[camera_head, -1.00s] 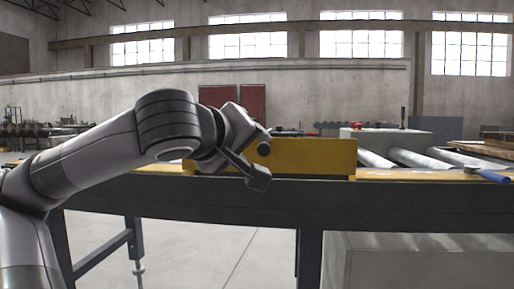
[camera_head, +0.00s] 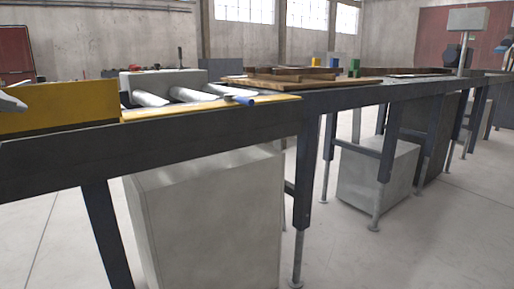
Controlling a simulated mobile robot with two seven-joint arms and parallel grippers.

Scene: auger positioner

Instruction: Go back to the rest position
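Only a small grey tip of what seems to be my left arm (camera_head: 10,103) shows at the left edge, in front of a yellow block-like panel (camera_head: 60,106). Its gripper fingers cannot be made out. My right arm and gripper are not in view. No held object shows.
A long dark bench (camera_head: 150,146) runs from the left toward the far right. On it are rollers (camera_head: 190,95), a blue-handled tool (camera_head: 240,100) and wooden boards (camera_head: 300,79). Grey boxes (camera_head: 208,220) stand beneath. The floor (camera_head: 340,255) in front is clear.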

